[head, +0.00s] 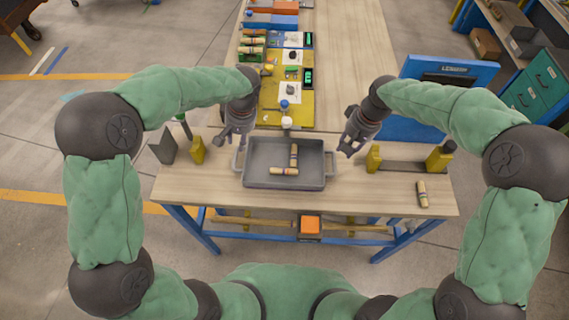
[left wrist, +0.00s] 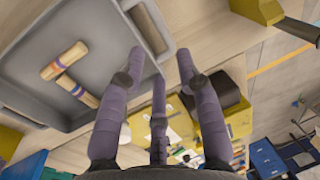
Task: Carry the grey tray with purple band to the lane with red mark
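The grey tray (head: 250,178) lies on the wooden table, with handles at its left and right ends. Two turned wood pieces lie in it, one upright in the picture (head: 294,154) and one crosswise (head: 284,171). No purple band can be made out. In the left wrist view the tray floor (left wrist: 55,28) and a handle (left wrist: 150,27) show. My left gripper (head: 238,140) is open and empty just above the left handle; its fingers show in the left wrist view (left wrist: 160,70). My right gripper (head: 350,150) is open, above and right of the right handle. I cannot pick out a red lane mark.
A dark plate (head: 166,147) and yellow block (head: 197,150) stand left of the tray. Yellow blocks (head: 374,158) (head: 438,159) with a dark bar stand right. A loose wood piece (head: 422,194) lies front right. A yellow board (head: 292,112) with small items lies behind.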

